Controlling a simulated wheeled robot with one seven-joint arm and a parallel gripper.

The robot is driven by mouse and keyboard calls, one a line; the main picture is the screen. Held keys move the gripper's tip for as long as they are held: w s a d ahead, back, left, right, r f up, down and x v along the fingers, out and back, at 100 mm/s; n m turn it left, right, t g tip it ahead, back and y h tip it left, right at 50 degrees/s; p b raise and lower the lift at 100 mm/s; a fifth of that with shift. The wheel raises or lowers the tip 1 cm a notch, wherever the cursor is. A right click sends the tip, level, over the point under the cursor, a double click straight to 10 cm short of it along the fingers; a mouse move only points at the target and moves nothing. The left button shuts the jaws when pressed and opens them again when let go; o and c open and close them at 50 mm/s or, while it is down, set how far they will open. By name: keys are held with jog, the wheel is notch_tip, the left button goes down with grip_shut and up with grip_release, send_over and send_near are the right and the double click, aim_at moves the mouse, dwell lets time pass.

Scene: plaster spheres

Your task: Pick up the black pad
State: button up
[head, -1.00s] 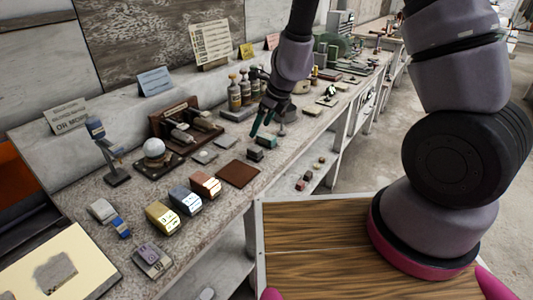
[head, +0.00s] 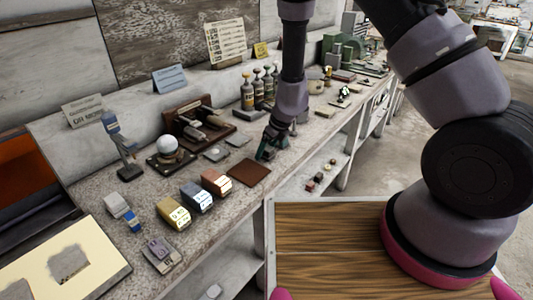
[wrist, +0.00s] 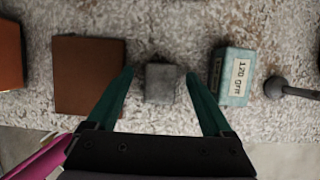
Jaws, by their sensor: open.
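A small dark grey block (wrist: 160,83), which I take to be the black pad, lies on the speckled bench. In the wrist view it sits between the two teal fingers of my gripper (wrist: 158,75), with a gap on each side. My gripper is open and empty, pointing down at the bench. In the head view my gripper (head: 266,152) is low over the bench, just beyond the brown square, and it hides most or all of the pad. How high the fingertips are above the bench I cannot tell.
A brown square (wrist: 88,76) lies left of the pad, partly beside the left finger. A teal block labelled 120 grit (wrist: 233,77) stands close to the right finger. A dark round-headed tool (wrist: 276,87) lies further right. The bench's front edge is near.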

aim_at(267, 148)
jog(key=shift+f, duration=0.1)
grip_shut()
notch_tip(267, 148, up, 8)
jog(key=shift+w, duration=0.15)
jog(key=shift+s, duration=0.2)
jog(key=shift+w+r, duration=0.1)
jog(key=shift+r, duration=0.9)
